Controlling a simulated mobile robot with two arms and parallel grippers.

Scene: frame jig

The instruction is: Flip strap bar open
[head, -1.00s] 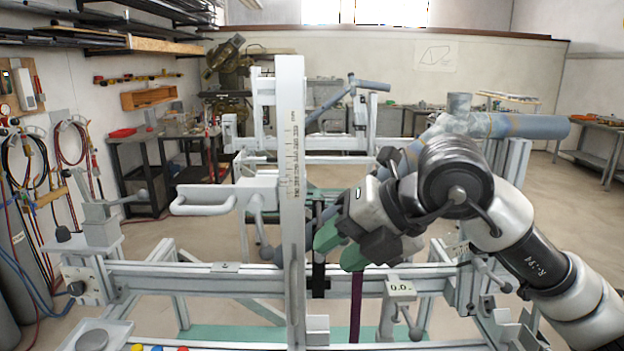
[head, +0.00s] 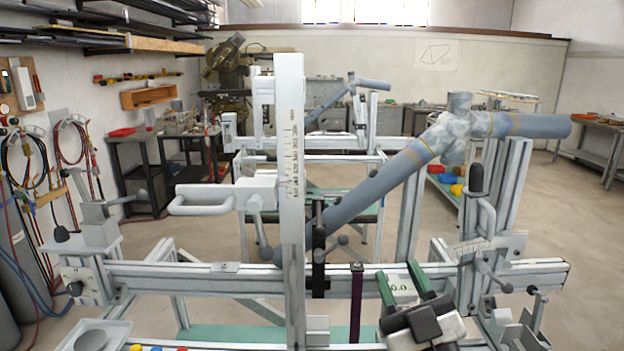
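My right gripper (head: 404,284) is at the lower right of the head view, with two green fingers spread apart. The small display box (head: 400,288) reading 0.0 shows between the fingers; I cannot tell whether they touch it. A dark purple strap-like strip (head: 357,305) hangs down over the front rail, left of the gripper and apart from it. A black upright piece (head: 318,262) stands by the lower end of the blue-grey tube (head: 375,188). I cannot tell for certain which of these is the strap bar. My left gripper is not in view.
The jig's front rail (head: 190,274) crosses the picture. A tall white post with a scale (head: 291,150) stands in the middle. A lever with a black knob (head: 476,180) rises at the right. Another frame (head: 340,143) stands behind, and open floor lies at the right.

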